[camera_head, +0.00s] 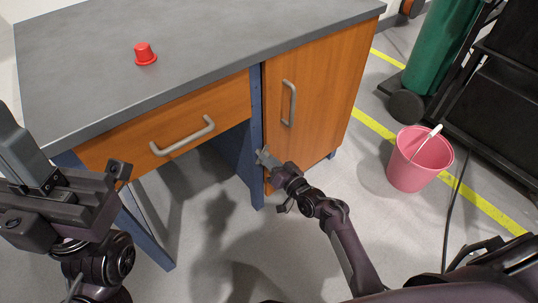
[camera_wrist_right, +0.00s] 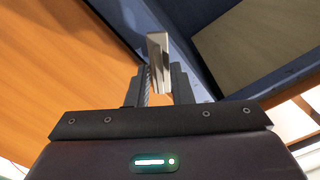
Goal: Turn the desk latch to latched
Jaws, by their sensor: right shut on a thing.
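The desk latch (camera_head: 264,157) is a small silver metal bar low at the left edge of the orange cabinet door, by the blue desk frame. In the right wrist view the latch (camera_wrist_right: 158,60) stands between the two dark fingers. My right gripper (camera_head: 274,162) is shut on it, and the fingers hide part of the bar; the right gripper (camera_wrist_right: 160,88) also shows in the wrist view. How far the latch is turned is hard to tell. My left gripper (camera_head: 75,160) is at the far left, apart from the desk front, with its fingers spread and nothing between them.
The cabinet door (camera_head: 312,100) is closed and has a grey handle (camera_head: 289,103). The drawer (camera_head: 180,125) is closed. A red cup-shaped piece (camera_head: 145,54) sits on the desk top (camera_head: 220,30). A pink bucket (camera_head: 418,160) stands on the floor at right, near a green cylinder (camera_head: 440,45).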

